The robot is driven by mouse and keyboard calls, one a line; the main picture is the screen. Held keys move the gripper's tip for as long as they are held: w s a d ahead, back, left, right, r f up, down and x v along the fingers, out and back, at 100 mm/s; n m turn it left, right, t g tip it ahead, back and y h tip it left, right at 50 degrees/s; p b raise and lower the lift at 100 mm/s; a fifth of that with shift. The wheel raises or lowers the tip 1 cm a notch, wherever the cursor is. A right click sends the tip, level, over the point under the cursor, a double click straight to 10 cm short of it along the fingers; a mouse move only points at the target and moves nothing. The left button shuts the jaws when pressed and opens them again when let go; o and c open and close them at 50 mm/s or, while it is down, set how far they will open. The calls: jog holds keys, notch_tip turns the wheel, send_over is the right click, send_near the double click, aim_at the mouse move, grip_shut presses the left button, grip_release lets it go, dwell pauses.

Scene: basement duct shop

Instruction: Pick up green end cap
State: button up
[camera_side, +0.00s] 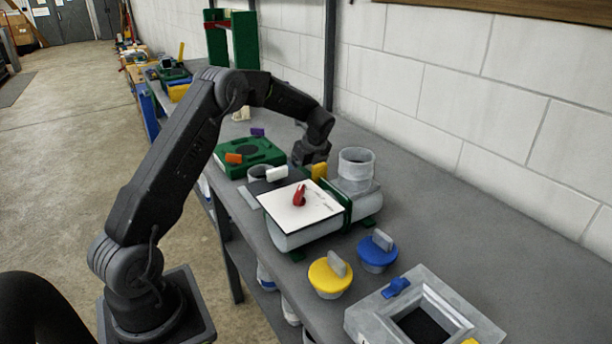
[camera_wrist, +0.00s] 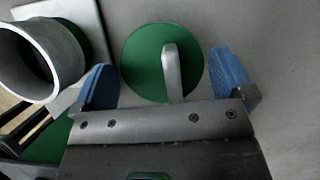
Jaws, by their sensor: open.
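The green end cap (camera_wrist: 141,72) is a round green disc with an upright grey grip tab (camera_wrist: 172,73). It lies on the grey bench top in the wrist view. My gripper (camera_wrist: 163,62) is open, with its blue fingertips on either side of the cap and the tab between them, nearer the right finger. Nothing is held. In the side view my wrist (camera_side: 312,150) is beyond the duct piece, and I cannot make out the green end cap there.
A grey duct piece with an open round collar (camera_side: 356,158) stands close by; its collar is left of the cap in the wrist view. A white sheet with a red clip (camera_side: 299,195) lies on it. Yellow (camera_side: 328,279) and blue (camera_side: 376,256) end caps sit nearer. A block wall (camera_side: 450,100) runs behind.

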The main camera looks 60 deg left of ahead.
jog(key=shift+a+f, duration=0.2)
jog(key=shift+f, duration=0.15)
jog(key=c, duration=0.6)
jog(key=shift+r, duration=0.15)
